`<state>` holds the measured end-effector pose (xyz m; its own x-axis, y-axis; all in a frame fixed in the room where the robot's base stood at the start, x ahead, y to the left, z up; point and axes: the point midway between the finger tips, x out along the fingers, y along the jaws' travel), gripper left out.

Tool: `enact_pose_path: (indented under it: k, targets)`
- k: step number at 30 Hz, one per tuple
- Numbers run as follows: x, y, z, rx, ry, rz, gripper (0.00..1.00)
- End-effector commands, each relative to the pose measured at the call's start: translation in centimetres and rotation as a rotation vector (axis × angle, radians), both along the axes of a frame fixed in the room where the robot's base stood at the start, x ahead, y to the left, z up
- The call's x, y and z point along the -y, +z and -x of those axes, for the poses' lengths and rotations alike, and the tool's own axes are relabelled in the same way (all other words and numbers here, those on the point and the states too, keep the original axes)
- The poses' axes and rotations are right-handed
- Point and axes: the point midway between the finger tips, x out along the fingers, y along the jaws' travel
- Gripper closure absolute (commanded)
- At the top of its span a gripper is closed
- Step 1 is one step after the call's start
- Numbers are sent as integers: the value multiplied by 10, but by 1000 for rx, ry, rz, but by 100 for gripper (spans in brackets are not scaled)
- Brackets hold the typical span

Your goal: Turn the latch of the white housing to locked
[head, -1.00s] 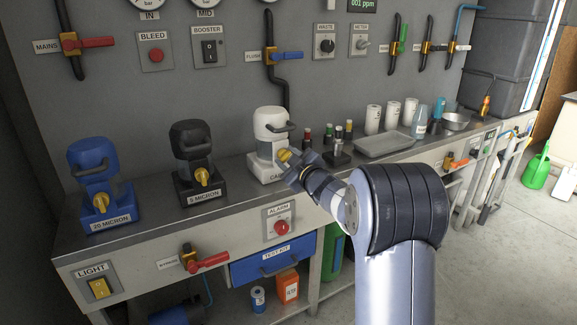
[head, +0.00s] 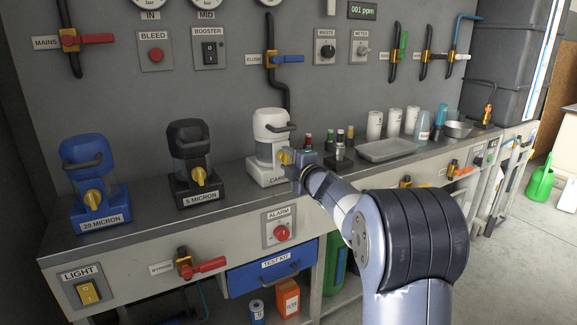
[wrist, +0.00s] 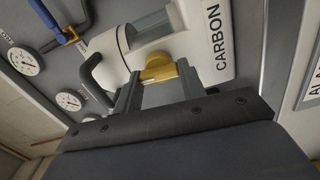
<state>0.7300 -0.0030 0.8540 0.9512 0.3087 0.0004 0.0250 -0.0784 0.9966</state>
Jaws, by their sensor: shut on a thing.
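The white housing (head: 271,124) stands on the steel bench, on a white base labelled CARBON. Its yellow latch (wrist: 160,68) is on the front; in the head view only a bit of the latch (head: 284,157) shows beside my gripper. My gripper (wrist: 158,82) is at the front of the housing, with its two fingers closed on the latch from either side. In the wrist view the housing (wrist: 200,35) appears tilted, with its dark handle to the left. The fingers hide part of the latch, so its exact angle is hard to tell.
The black housing (head: 188,140) and blue housing (head: 84,160) stand to the left, each with a yellow latch. Small bottles (head: 340,138), a tray (head: 387,150) and white canisters (head: 374,125) stand to the right. An alarm button (head: 281,233) is on the bench front below.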

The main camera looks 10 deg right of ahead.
Motion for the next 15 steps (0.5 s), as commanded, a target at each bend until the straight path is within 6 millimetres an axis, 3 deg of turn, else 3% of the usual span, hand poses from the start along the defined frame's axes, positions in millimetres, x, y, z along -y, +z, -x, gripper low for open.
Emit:
enact_pose_path:
  k: [15]
  targets:
    - [0,-1,0,29,1,96,84]
